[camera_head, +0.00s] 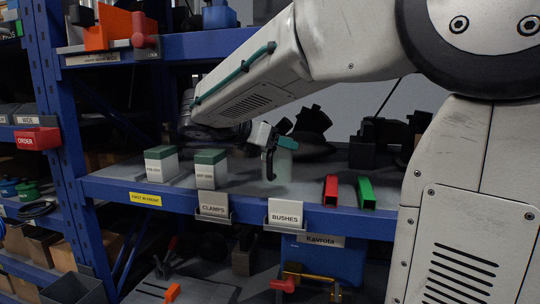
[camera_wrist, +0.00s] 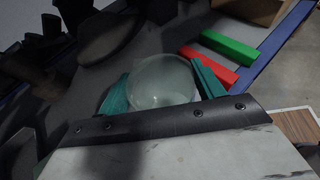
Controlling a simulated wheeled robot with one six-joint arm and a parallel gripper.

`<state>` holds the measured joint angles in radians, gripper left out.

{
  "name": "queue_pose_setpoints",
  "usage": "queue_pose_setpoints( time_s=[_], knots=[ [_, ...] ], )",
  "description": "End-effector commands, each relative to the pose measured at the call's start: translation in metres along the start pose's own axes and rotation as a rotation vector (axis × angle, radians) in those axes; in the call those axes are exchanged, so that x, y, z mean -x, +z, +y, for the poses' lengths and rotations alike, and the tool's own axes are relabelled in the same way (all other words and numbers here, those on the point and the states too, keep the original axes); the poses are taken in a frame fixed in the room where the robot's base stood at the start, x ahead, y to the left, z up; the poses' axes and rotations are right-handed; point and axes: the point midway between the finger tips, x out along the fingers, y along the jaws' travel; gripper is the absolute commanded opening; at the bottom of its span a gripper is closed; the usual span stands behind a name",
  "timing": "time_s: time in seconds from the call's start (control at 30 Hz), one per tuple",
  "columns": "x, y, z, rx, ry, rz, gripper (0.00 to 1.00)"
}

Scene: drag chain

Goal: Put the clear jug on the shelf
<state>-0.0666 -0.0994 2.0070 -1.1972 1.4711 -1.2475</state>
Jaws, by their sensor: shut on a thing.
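The clear jug (camera_head: 283,168) is upright or nearly so at the blue-edged shelf (camera_head: 240,201), behind the BUSHES label. My gripper (camera_head: 272,140) is at the jug's upper part, reaching in from above. In the wrist view the jug's round pale shape (camera_wrist: 163,80) sits between the two teal fingers of my gripper (camera_wrist: 162,88), which are closed on its sides. I cannot tell whether the jug's base touches the shelf surface. Its lower part is faint in the head view.
Two white boxes with green tops (camera_head: 208,172) stand left of the jug. A red bar (camera_head: 331,190) and a green bar (camera_head: 366,194) lie to its right. Dark parts (camera_head: 312,135) stand behind. An upper shelf (camera_head: 200,45) is above.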

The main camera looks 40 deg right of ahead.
Motion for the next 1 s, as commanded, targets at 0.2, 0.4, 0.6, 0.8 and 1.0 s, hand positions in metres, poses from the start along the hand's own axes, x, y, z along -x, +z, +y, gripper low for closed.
queue_pose_setpoints(
  time_s=[0.2, 0.4, 0.6, 0.8, 1.0],
  knots=[
    [-0.008, 0.0, 0.031, -0.001, -0.003, 0.0, 0.3],
    [-0.014, -0.011, 0.034, 0.001, -0.004, 0.0, 0.3],
    [-0.023, -0.032, 0.033, 0.0, -0.005, 0.0, 0.3],
    [-0.023, -0.032, 0.033, -0.002, -0.004, 0.0, 0.3],
    [-0.025, -0.036, 0.033, -0.002, -0.004, 0.0, 0.73]
  ],
)
